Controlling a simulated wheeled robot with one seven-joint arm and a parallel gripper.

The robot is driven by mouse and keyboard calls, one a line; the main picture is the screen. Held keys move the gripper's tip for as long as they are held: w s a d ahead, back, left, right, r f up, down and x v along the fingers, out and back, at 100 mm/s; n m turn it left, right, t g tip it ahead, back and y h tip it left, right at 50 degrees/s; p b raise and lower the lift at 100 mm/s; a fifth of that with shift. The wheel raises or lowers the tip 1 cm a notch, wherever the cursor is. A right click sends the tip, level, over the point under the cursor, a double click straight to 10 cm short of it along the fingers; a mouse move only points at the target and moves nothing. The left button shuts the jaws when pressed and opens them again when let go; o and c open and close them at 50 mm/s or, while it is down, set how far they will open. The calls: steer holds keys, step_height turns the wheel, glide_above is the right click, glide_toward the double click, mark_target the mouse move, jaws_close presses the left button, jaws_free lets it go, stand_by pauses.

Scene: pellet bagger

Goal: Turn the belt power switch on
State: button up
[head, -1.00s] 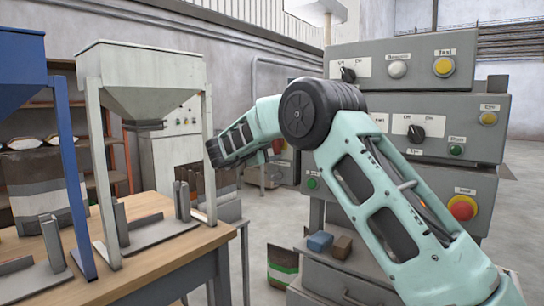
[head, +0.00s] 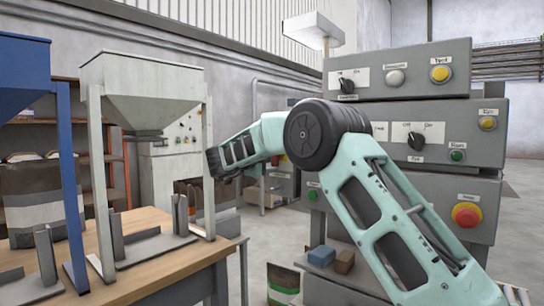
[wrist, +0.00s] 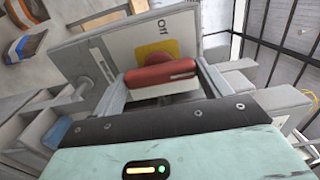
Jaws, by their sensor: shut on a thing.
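In the wrist view a red switch handle (wrist: 160,76) stands out from a grey panel (wrist: 88,58), over a yellow plate with a white label reading "Off". My gripper (wrist: 163,84) has its two grey fingers on either side of the red handle and is shut on it. The handle lies nearly level across the picture, slightly tilted. In the head view my arm reaches to the left, and the fingers and the red handle are hidden.
Grey control boxes with an upper black knob (head: 346,86), a lower black knob (head: 416,141) and a red button (head: 467,215) stand at the right. A grey hopper (head: 142,85) and a wooden table (head: 150,217) stand at the left.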

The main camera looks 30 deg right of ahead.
steer(key=o, duration=1)
steer(key=v, duration=1.7)
steer(key=shift+s+a, duration=0.1)
steer(key=shift+a, duration=0.15)
